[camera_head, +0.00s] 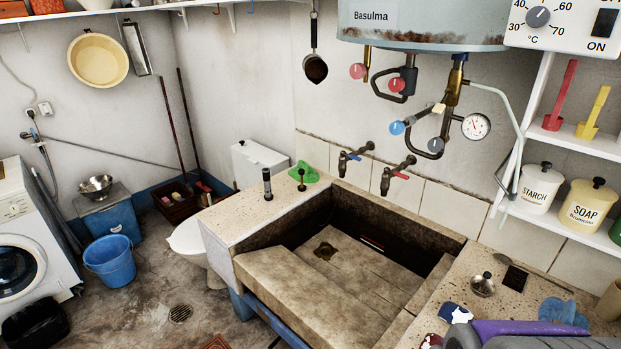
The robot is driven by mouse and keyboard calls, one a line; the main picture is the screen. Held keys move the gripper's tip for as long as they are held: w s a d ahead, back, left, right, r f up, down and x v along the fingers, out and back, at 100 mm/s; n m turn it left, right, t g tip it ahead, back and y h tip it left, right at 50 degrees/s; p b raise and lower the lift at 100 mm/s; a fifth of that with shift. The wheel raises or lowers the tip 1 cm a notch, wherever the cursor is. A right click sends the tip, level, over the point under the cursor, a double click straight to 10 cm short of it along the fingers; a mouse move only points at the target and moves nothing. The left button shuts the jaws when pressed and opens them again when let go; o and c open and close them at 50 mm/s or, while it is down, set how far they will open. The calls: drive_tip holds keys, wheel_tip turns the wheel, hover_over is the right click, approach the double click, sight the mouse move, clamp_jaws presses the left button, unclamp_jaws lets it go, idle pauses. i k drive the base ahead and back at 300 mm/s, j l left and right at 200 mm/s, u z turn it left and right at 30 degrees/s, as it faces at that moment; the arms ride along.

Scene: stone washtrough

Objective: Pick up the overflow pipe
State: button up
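A dark upright pipe (267,185), which looks like the overflow pipe, stands on the speckled left ledge (235,217) of the stone washtrough (300,300). A shorter dark piece with a thin stem (301,181) stands to its right on the same ledge, close to a green cloth (304,172). The trough's basin has a dark drain hole (325,251) in its floor. I cannot make out my gripper in this view. A grey and purple shape (520,328) fills the bottom right edge, and I cannot tell what it is.
Two wall taps (352,158) (396,177) jut over the basin's back edge. The right ledge holds a metal strainer (483,285), a dark flat piece (515,277) and a blue glove-like item (562,312). A toilet (190,240) and blue bucket (110,260) stand left of the trough.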

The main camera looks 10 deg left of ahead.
sight(268, 197)
drive_tip(key=i+j+z, duration=0.15)
drive_tip(key=j, duration=0.2)
drive_tip(key=i+j+z, duration=0.2)
drive_tip(key=j, duration=0.15)
drive_tip(key=i+j+z, duration=0.15)
drive_tip(key=j, duration=0.25)
drive_tip(key=i+j+z, duration=0.15)
drive_tip(key=j, duration=0.25)
drive_tip(key=i+j+z, duration=0.15)
drive_tip(key=j, duration=0.25)
drive_tip(key=i+j, duration=0.1)
drive_tip(key=j, duration=0.4)
drive_tip(key=i+j, duration=0.1)
drive_tip(key=j, duration=0.4)
drive_tip(key=i+j, duration=0.1)
drive_tip(key=j, duration=0.35)
drive_tip(key=i+j, duration=0.1)
drive_tip(key=j, duration=0.4)
drive_tip(key=i+j+z, duration=0.1)
drive_tip(key=j, duration=0.4)
